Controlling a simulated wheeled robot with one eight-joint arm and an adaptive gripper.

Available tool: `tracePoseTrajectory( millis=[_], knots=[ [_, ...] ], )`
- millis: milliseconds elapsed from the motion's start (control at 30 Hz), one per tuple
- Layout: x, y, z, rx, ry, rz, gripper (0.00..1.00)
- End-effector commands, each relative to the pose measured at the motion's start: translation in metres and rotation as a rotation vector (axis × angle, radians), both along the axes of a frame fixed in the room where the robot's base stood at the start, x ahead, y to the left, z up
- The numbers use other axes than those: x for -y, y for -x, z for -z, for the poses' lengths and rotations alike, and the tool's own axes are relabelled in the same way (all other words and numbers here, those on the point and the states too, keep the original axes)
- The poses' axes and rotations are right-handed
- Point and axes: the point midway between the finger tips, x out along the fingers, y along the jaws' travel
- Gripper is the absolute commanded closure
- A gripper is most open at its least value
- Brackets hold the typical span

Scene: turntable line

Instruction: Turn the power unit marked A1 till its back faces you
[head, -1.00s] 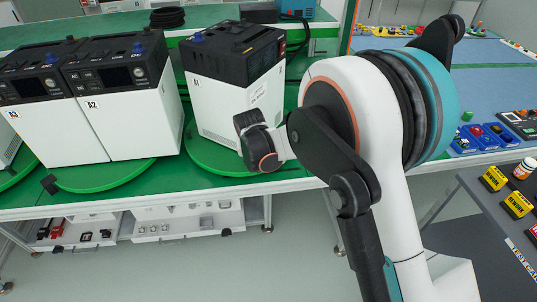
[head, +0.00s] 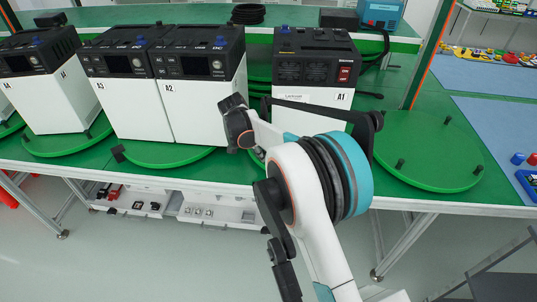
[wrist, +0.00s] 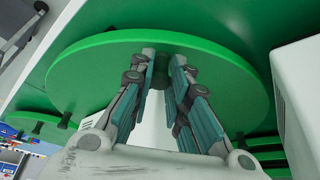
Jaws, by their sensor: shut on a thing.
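The power unit marked A1 (head: 315,64) stands upright at the back of the green bench in the head view. It has a black top and a white lower body. A face with vents and a red switch (head: 344,74) is turned towards me, with the A1 mark at its right. My arm covers its lower part. In the wrist view, my gripper (wrist: 162,72) is closed on a dark peg (wrist: 161,76) at the near edge of a green turntable (wrist: 85,75). In the head view, my wrist hides the fingers.
Unit A2 (head: 198,115) stands close to the left of my wrist, with A3 (head: 128,100) beside it. An empty turntable (head: 430,155) with upright pegs is at the right. A white body (wrist: 298,95) stands close right of the fingers in the wrist view.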

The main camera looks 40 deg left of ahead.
Motion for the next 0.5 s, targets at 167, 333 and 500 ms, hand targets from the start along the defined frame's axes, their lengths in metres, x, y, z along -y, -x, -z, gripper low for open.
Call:
tracePoseTrajectory(
  millis=[167,333,500],
  knots=[
    [-0.0049,-0.0032,-0.0003,0.002,0.0,-0.001,1.0],
    [-0.0064,-0.0041,-0.0002,0.002,0.001,-0.001,1.0],
    [-0.0066,-0.0046,-0.0002,0.002,0.0,-0.001,1.0]
  ],
)
